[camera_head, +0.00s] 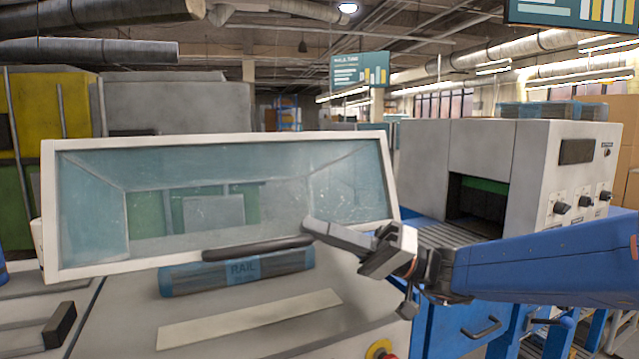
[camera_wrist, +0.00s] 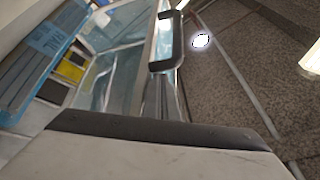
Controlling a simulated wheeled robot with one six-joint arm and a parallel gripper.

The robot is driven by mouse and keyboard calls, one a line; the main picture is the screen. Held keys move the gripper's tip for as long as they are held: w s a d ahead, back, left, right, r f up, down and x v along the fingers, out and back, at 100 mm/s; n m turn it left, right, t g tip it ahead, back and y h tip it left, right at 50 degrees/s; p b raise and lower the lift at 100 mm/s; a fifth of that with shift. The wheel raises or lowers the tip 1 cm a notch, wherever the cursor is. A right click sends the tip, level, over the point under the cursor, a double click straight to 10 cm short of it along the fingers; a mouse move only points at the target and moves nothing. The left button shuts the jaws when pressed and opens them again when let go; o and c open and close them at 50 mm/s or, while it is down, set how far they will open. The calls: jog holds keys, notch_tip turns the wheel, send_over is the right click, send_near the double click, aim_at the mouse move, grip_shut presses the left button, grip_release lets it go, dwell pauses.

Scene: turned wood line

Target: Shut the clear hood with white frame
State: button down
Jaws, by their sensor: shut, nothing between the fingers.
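The clear hood with white frame (camera_head: 72,270) stands raised at the left and centre of the head view, its lower edge clear of the machine deck. A dark bar handle (camera_head: 258,248) runs along its lower edge; the handle also shows in the wrist view (camera_wrist: 176,42). My gripper (camera_head: 310,229) is shut and empty, its tip close to the right end of the handle. I cannot tell whether it touches the handle or frame. In the wrist view my gripper (camera_wrist: 150,130) fills the lower part.
A blue-wrapped bundle marked RAIL (camera_head: 238,272) lies on the machine deck (camera_head: 130,315) below the hood's edge. A pale strip (camera_head: 250,318) and a red button (camera_head: 380,350) are nearer. A grey machine with knobs (camera_head: 530,170) stands at the right behind my arm.

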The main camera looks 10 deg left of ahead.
jog(key=shift+s+d+f, duration=0.15)
jog(key=shift+s+f, duration=0.05)
jog(key=shift+f, duration=0.6)
jog(key=shift+s+d+f, duration=0.2)
jog(key=shift+s+f, duration=0.05)
jog(key=shift+f, duration=0.55)
jog(key=shift+s+d+f, duration=0.15)
jog(key=shift+s+f, duration=0.05)
jog(key=shift+f, duration=0.6)
